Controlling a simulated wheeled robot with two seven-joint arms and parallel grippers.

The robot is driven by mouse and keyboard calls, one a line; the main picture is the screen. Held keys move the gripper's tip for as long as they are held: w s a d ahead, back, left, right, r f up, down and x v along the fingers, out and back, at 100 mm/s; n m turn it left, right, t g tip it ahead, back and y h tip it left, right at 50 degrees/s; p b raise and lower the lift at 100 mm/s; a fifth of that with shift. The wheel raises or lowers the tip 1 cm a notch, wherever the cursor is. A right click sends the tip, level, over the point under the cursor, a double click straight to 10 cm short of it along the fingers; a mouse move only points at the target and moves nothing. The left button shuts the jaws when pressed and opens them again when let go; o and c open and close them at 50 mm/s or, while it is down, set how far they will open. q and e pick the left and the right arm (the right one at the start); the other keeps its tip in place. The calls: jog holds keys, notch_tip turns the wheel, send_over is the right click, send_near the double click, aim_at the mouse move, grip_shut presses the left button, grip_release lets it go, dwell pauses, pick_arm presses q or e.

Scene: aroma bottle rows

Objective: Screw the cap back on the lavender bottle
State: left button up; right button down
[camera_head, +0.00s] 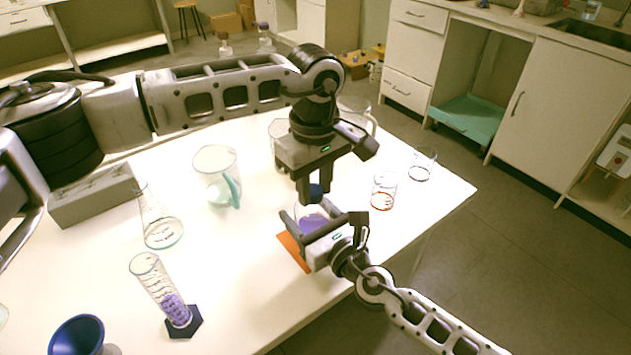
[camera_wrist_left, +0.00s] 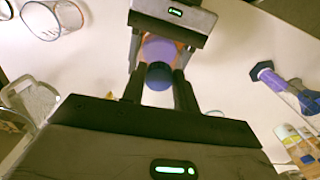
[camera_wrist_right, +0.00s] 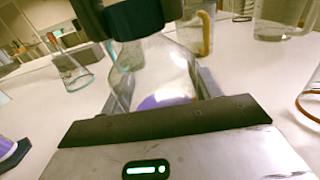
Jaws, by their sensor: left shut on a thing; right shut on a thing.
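The lavender bottle (camera_head: 309,222) is a clear conical flask with purple liquid, upright over an orange mat (camera_head: 292,254). The right wrist view shows its glass body (camera_wrist_right: 158,68) close up. My right gripper (camera_head: 318,229) is shut around its body from the near right side. My left gripper (camera_head: 313,192) points down from above and is shut on the dark blue cap (camera_wrist_left: 158,74). The cap is at the bottle's mouth. The left fingers cover much of the neck, so I cannot tell whether the cap is threaded on.
A clear pitcher (camera_head: 217,176), an empty flask (camera_head: 161,228) and a grey box (camera_head: 93,194) stand to the left. A cylinder with purple contents (camera_head: 160,287) and a blue funnel (camera_head: 76,335) are at front left. Beakers (camera_head: 383,191) stand at right, near the table edge.

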pick_arm(q)
jog(key=m, duration=0.5)
jog(key=shift+a, duration=0.1)
jog(key=m, duration=0.3)
jog(key=shift+a, duration=0.1)
jog(key=m, duration=0.7)
jog(key=shift+a+m, duration=0.1)
jog(key=shift+m, duration=0.2)
jog(key=o, duration=0.9)
jog(key=shift+o, duration=0.2)
